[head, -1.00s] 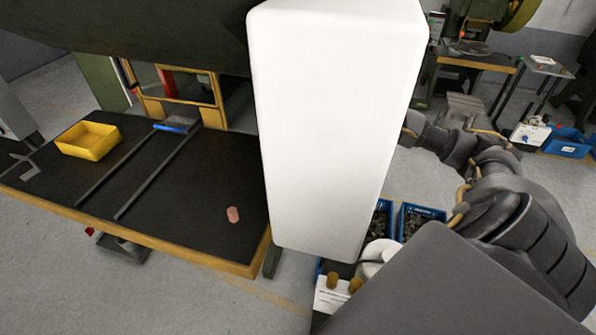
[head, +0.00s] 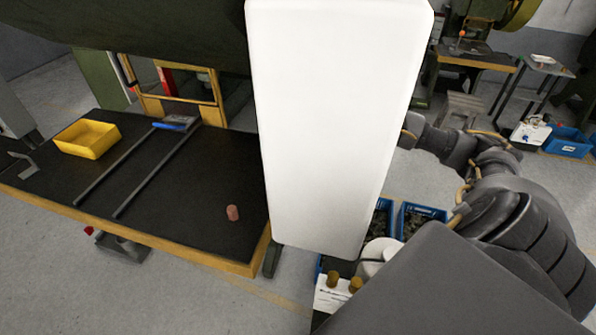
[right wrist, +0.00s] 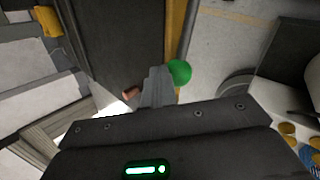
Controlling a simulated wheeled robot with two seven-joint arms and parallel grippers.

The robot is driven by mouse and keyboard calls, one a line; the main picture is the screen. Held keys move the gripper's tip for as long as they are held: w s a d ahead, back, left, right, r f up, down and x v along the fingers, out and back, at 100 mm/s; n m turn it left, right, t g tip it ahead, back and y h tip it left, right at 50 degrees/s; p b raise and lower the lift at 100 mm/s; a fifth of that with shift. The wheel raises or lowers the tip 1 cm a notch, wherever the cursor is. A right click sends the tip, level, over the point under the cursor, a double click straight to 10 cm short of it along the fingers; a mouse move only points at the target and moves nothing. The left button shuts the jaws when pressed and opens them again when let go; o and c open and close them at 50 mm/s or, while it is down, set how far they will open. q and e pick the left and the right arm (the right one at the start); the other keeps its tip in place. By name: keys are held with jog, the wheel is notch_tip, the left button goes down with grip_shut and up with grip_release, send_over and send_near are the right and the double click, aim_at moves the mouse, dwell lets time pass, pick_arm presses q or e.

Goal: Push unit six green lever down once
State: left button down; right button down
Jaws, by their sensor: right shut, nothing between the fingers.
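A round green lever knob (right wrist: 180,72) shows in the right wrist view, just to the right of my right gripper's fingertips. My right gripper (right wrist: 158,84) is shut and empty. Its fingertips appear very close to the knob, but I cannot tell whether they touch it. The lever's shaft is hidden. In the head view the knob and my right gripper are hidden, with a large white panel (head: 335,120) in front of that area. My left gripper is not in view.
A black-topped table (head: 190,190) with a yellow edge holds a small copper coil (head: 232,213), a yellow bin (head: 87,139) and two dark rails. Another workbench (head: 475,62) stands at the back right.

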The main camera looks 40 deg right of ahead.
jog(key=shift+s+a+f+b, duration=0.15)
jog(key=shift+f+b, duration=0.15)
jog(key=shift+f, duration=0.2)
jog(key=shift+s+a+f+b, duration=0.15)
jog(key=shift+f+b, duration=0.15)
jog(key=shift+f, duration=0.15)
dwell(0.6)
jog(key=shift+w, duration=0.1)
dwell(0.5)
jog(key=shift+w+d+r+p, duration=0.2)
jog(key=shift+d+r+p, duration=0.1)
jog(key=shift+r+p, duration=0.5)
jog(key=shift+w+d+r+p, duration=0.25)
jog(key=shift+r+p, duration=0.3)
jog(key=shift+r, duration=0.5)
jog(key=shift+w+d+r+p, duration=0.15)
jog(key=shift+d+r+p, duration=0.15)
jog(key=shift+r+p, duration=0.5)
jog(key=shift+r, duration=0.2)
jog(key=r, duration=0.1)
jog(key=d+r+p, duration=0.1)
jog(key=r, duration=0.1)
jog(key=w+r, duration=0.1)
jog(key=shift+d+r+p, duration=0.25)
jog(key=shift+r+p, duration=0.05)
jog(key=shift+p, duration=0.05)
